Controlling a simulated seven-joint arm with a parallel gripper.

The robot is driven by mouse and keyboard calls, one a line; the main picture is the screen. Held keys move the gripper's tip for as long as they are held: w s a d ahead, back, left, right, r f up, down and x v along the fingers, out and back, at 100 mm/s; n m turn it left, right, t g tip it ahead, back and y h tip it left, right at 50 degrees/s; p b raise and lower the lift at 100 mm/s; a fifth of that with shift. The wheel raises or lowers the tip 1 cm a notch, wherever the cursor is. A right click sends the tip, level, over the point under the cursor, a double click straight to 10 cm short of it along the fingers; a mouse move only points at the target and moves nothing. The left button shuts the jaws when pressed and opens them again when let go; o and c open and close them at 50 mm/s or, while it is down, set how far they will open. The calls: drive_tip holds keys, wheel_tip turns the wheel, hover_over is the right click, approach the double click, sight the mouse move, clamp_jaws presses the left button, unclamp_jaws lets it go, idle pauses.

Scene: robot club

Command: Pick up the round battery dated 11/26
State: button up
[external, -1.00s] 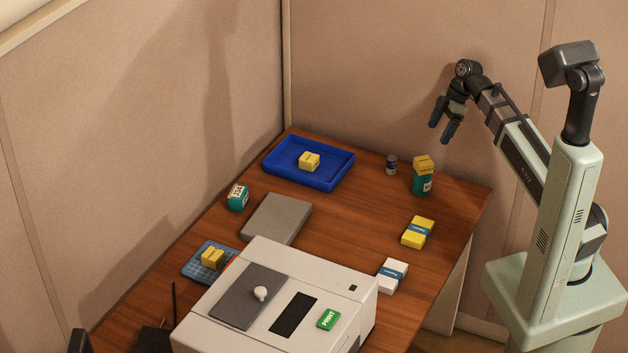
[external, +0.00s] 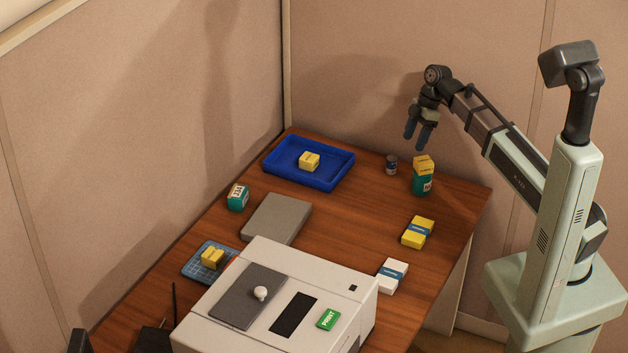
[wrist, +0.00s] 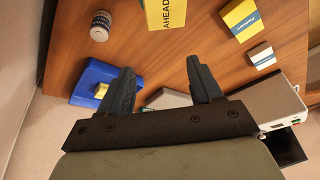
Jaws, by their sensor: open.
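A small dark grey round can with a pale band (external: 391,165), the round battery-like item, stands at the back of the table, right of the blue tray. It also shows at the upper left of the wrist view (wrist: 101,26). I cannot read a date on it. My gripper (external: 415,142) is open and empty, in the air above the table's back edge, above and right of the can. In the wrist view its two fingers (wrist: 160,75) are spread apart with nothing between them.
Close right of the can, a yellow block (external: 424,164) sits on a teal item (external: 422,185). The blue tray (external: 336,175) holds a yellow block (external: 309,161). A yellow-blue box (external: 417,232), white box (external: 392,275), grey slab (external: 276,218) and printer-like machine (external: 345,292) stand nearer.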

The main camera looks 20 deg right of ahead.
drive_tip(key=w+a, duration=0.1)
drive_tip(key=w, duration=0.1)
drive_tip(key=n+t+h, duration=0.1)
drive_tip(key=n+h, duration=0.1)
drive_tip(key=n, duration=3.3)
approach(392, 158)
drive_tip(key=f, duration=0.4)
drive_tip(key=a+f, duration=0.1)
drive_tip(key=f, duration=0.1)
drive_tip(key=shift+w+f, duration=0.3)
drive_tip(key=shift+s+a+f, duration=0.1)
drive_tip(key=shift+a+f, duration=0.15)
drive_tip(key=shift+f, duration=1.1)
drive_tip(key=shift+s+a+f, duration=0.1)
drive_tip(key=shift+a+f, duration=0.1)
drive_tip(key=shift+f, duration=1.1)
